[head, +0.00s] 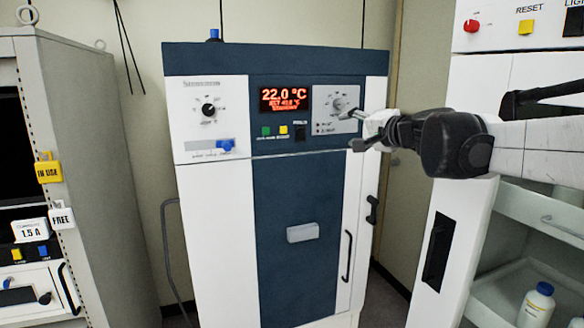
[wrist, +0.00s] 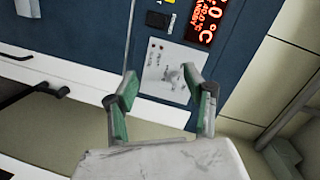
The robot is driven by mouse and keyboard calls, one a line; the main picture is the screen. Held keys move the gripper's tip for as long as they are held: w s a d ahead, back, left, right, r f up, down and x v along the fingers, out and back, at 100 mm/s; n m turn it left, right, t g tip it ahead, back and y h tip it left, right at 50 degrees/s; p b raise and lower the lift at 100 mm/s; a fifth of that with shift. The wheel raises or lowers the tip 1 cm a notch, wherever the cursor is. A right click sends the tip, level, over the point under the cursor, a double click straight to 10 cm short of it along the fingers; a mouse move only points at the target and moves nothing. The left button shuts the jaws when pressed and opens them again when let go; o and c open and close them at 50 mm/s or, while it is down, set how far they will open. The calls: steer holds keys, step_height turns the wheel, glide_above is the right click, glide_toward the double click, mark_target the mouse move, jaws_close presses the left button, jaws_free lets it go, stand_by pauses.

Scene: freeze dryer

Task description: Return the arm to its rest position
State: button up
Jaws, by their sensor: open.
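My gripper (head: 357,130) is at the end of my arm, which reaches in from the right in the head view. Its two fingers are apart, with nothing between them. It is in front of the upper right of the freeze dryer (head: 300,195), by a round selector knob (head: 340,104) on a light panel. In the wrist view the open green-padded fingers of my gripper (wrist: 163,82) frame that knob (wrist: 177,77). Whether a fingertip touches the knob or panel I cannot tell.
A red display (head: 284,99) reads 22.0 °C. A grey cabinet (head: 85,150) with yellow and white tags stands at left. At right are a white unit (head: 480,75) and shelves with a blue-capped bottle (head: 537,305). The space before the dryer's lower door looks clear.

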steer(key=s+a+f+n+g+b, duration=0.1)
steer(key=s+a+f+n+g, duration=0.25)
steer(key=s+f, duration=0.65)
steer(key=s+d+f+n+g+h+b, duration=0.1)
steer(key=s+d+f+n+g+h, duration=0.1)
steer(key=s+f, duration=0.9)
steer(key=s+d+f+n+g+h+b, duration=0.1)
steer(key=s+d+f+n+g+h, duration=0.1)
steer(key=s+f, duration=1)
steer(key=s+n+h, duration=0.1)
steer(key=s+h, duration=0.1)
steer(key=s, duration=0.1)
steer(key=shift+s+d+f, duration=0.15)
steer(key=shift+s+d, duration=0.25)
